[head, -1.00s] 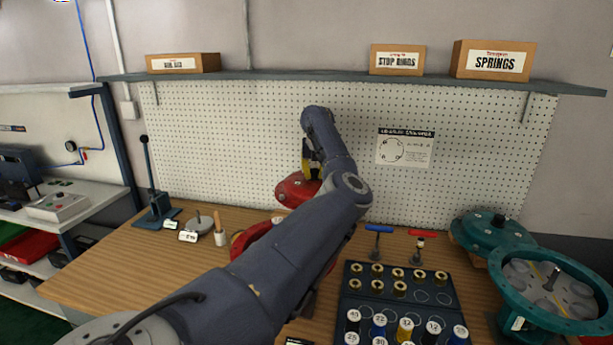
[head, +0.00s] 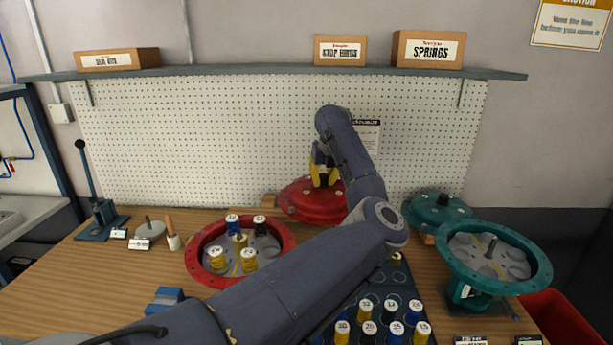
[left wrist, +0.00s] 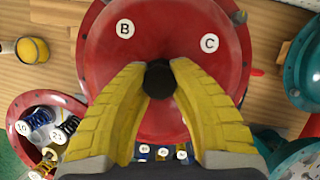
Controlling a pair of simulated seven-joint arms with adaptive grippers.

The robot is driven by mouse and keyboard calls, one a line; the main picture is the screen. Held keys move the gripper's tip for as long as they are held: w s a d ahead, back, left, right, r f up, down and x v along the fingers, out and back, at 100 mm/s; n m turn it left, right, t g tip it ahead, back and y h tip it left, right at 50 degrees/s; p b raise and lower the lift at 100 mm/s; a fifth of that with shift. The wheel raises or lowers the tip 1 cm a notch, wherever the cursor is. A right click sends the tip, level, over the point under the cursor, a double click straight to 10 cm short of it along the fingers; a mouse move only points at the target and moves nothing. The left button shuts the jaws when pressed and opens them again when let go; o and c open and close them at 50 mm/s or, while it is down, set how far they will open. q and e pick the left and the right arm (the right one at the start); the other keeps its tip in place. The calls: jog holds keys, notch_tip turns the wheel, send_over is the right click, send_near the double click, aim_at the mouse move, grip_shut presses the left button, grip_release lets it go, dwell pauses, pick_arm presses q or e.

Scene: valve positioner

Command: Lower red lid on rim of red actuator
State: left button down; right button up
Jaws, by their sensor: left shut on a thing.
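The red lid (head: 312,203) is at the back of the bench, in front of the pegboard. My left gripper (head: 323,178) is shut on its dark knob (left wrist: 158,79). In the left wrist view the lid (left wrist: 160,40) fills the middle, with marks B and C, under the yellow fingers (left wrist: 158,85). I cannot tell whether it touches the bench. The open red actuator (head: 290,240) lies nearer and to the left, apart from the lid. Several numbered yellow, blue and black springs stand inside it. My left arm passes in front of its right edge. My right gripper is out of view.
A wooden block (head: 270,201) is beside the lid. A teal lid (head: 436,209) and open teal actuator (head: 540,262) stand on the right. A dark tray (head: 385,302) with springs is at front; a blue block (head: 165,299) is near the left arm.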

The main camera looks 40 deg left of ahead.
aim_at(343, 187)
pick_arm(q)
jog(key=d, duration=0.3)
jog(key=w+d, duration=0.1)
jog(key=d, duration=0.2)
jog(key=shift+w+d+r, duration=0.15)
jog(key=shift+d, duration=0.05)
jog(key=shift+w+d+r, duration=0.15)
jog(key=shift+d+r, duration=0.2)
jog(key=shift+a+r, duration=0.2)
jog(key=shift+r, duration=0.75)
jog(key=shift+n, duration=0.8)
jog(key=s+a+r, duration=0.1)
jog(key=a, duration=0.1)
jog(key=s+a+r, duration=0.2)
jog(key=shift+s+r, duration=0.2)
jog(key=shift+r, duration=0.1)
jog(key=s+a+r+n, duration=0.15)
jog(key=s+a, duration=0.35)
jog(key=s, duration=0.5)
jog(key=s+a+r, duration=0.3)
jog(key=s+a, duration=0.1)
jog(key=s, duration=0.6)
jog(key=s+f+m, duration=0.2)
jog(key=s+m, duration=0.1)
jog(key=s, duration=0.6)
jog(key=shift+s+d, duration=0.2)
jog(key=shift+s, duration=0.15)
